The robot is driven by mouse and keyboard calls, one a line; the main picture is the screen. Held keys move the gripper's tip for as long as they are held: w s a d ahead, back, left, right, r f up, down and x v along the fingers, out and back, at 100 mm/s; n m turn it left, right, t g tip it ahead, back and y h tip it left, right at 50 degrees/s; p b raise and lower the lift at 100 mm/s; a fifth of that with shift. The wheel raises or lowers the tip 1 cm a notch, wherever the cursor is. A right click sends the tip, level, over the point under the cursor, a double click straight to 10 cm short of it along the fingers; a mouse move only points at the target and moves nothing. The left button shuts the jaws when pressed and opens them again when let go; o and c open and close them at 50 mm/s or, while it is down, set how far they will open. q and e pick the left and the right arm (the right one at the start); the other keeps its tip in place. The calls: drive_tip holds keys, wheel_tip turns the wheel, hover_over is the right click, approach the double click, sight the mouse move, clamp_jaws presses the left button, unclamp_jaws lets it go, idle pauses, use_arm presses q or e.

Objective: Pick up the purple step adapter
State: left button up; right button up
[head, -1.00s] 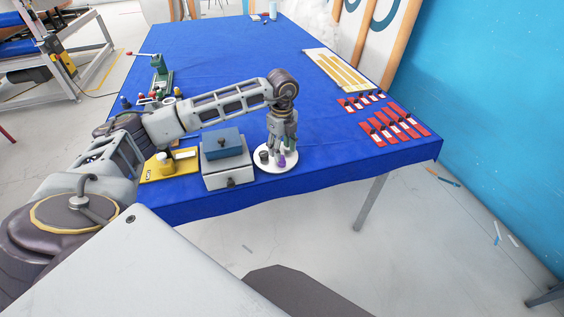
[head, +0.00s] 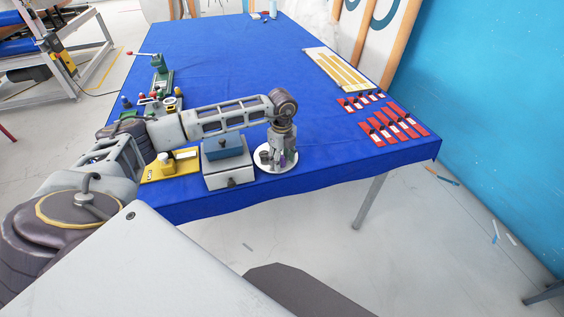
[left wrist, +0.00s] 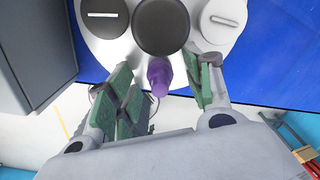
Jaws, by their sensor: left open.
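The purple step adapter (left wrist: 159,76) stands at the near edge of a round white plate (left wrist: 110,48) in the left wrist view. It lies between the green-padded fingers of my left gripper (left wrist: 160,88), which are open, with a gap visible on its right side. In the head view my left gripper (head: 284,160) points down over the white plate (head: 266,165), and the purple adapter is mostly hidden by the fingers. My right gripper is not in view.
A grey drawer box (head: 229,176) with a blue top stands just left of the plate. A yellow tray (head: 185,170) is farther left. Red pieces (head: 402,125) lie at the right.

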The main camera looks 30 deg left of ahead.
sight(282, 156)
use_arm(q)
drive_tip(key=c, duration=0.9)
drive_tip(key=shift+r, duration=0.2)
drive_tip(key=shift+r+b, duration=0.65)
drive_tip(key=shift+r, duration=4.2)
